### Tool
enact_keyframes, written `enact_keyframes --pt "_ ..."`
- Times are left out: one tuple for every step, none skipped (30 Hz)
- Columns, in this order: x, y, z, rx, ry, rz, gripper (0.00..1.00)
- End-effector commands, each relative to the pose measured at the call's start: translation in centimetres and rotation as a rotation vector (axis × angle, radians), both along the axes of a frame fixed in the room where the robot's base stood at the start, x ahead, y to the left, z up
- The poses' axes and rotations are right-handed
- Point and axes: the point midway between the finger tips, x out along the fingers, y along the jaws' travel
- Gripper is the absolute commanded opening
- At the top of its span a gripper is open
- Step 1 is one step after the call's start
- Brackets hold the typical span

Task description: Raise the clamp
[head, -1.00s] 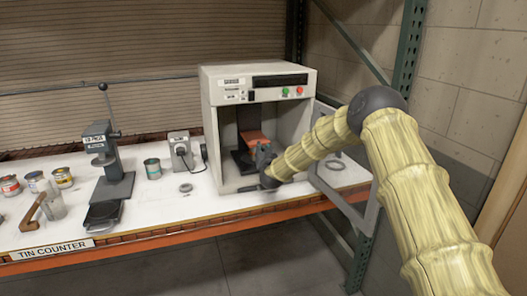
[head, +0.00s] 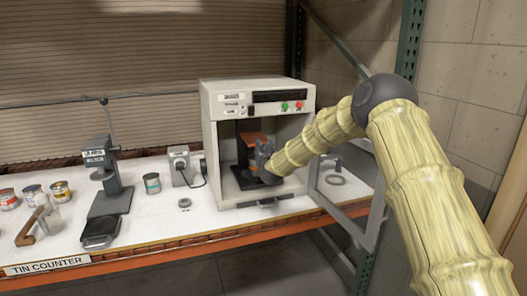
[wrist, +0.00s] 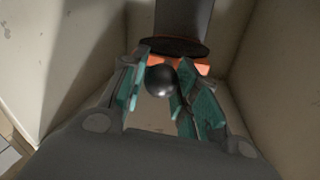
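The clamp stands inside the open-fronted grey machine (head: 209,145). Its orange-brown part (head: 251,139) shows behind my gripper (head: 268,158) in the head view. In the wrist view a black ball knob (wrist: 161,80) sits between the two teal-padded fingers of my gripper (wrist: 160,78).
The machine's walls stand close on both sides of my gripper. Its frame-like door (head: 350,225) hangs open at the right, below my forearm. Left on the white counter (head: 165,213) are a small tin (head: 152,183), a press (head: 105,190) and several more tins.

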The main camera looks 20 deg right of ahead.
Motion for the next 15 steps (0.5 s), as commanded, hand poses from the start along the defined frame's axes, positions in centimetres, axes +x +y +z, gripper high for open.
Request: enact_keyframes --pt "0.04 0.01 0.32 0.0 -0.003 0.0 0.43" --pt "0.02 0.02 0.26 0.001 -0.002 0.001 0.48" --pt "0.0 0.02 0.15 0.0 0.0 0.0 0.5" --pt "-0.01 0.02 0.08 0.0 0.001 0.0 0.5" --pt "-0.02 0.02 0.02 0.0 0.001 0.0 0.5" --pt "-0.03 0.02 -0.05 0.0 0.002 0.0 0.5" --pt "-0.04 0.02 -0.09 0.0 0.003 0.001 0.5" --pt "-0.03 0.03 -0.13 0.0 0.003 0.001 0.5" --pt "-0.04 0.03 -0.18 0.001 0.004 0.001 0.5" --pt "-0.05 0.03 -0.21 0.001 0.004 0.001 0.5" --pt "-0.06 0.04 -0.23 0.001 0.005 0.001 0.5" --pt "-0.12 0.05 -0.25 0.001 0.005 0.001 0.5" --pt "-0.19 0.06 -0.25 0.001 0.005 0.001 0.5" --pt "-0.29 0.07 -0.25 0.001 0.005 0.001 0.5" --pt "-0.51 0.11 -0.26 0.001 0.006 0.001 0.5"
